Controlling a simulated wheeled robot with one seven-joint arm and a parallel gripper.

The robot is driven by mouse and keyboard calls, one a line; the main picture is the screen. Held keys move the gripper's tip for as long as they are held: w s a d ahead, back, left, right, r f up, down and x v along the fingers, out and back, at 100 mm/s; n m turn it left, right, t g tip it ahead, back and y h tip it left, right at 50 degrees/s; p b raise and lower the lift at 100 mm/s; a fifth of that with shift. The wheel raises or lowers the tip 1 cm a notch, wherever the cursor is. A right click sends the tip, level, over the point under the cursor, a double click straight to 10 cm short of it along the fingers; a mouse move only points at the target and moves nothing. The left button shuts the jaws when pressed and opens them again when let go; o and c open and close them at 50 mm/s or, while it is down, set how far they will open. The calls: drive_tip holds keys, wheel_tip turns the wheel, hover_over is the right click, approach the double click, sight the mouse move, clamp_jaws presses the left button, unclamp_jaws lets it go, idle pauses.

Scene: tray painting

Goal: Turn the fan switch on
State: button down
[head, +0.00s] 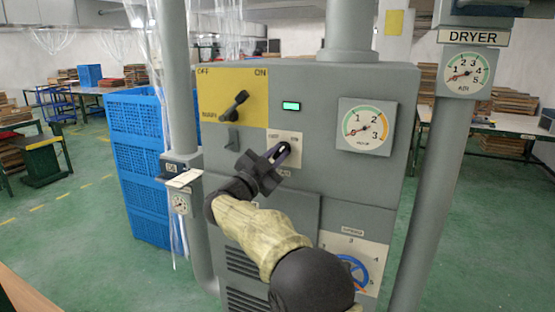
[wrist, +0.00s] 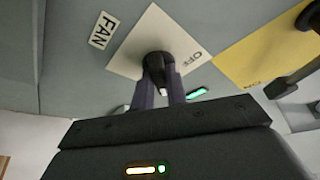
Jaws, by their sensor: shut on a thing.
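The fan switch is a black knob (wrist: 154,62) with a pale pointer tip, on a white plate marked OFF (wrist: 140,38). The FAN label (wrist: 103,30) is beside the plate in the wrist view. My gripper (wrist: 160,88) is shut on the knob, one finger on each side of it. In the head view my gripper (head: 281,153) reaches the white plate (head: 318,147) on the grey cabinet, below the lit green indicator (head: 291,106). There the knob is mostly hidden by the gripper.
A yellow panel (head: 255,83) with a black main lever (head: 235,106) is at the upper left of the cabinet. A gauge (head: 366,125) is to the right, and a blue handwheel (head: 354,271) is below. Grey pipes flank the cabinet. Blue crates (head: 135,140) stand left.

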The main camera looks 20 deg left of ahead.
drive_tip(key=shift+m+g+h, duration=0.4)
drive_tip(key=shift+m+h, duration=0.1)
drive_tip(key=shift+m, duration=0.7)
drive_tip(key=c, duration=1.4)
unclamp_jaws()
drive_tip(key=shift+a, duration=0.1)
drive_tip(key=b+v, duration=0.3)
drive_tip(key=v, duration=1.4)
drive_tip(key=shift+s, duration=0.15)
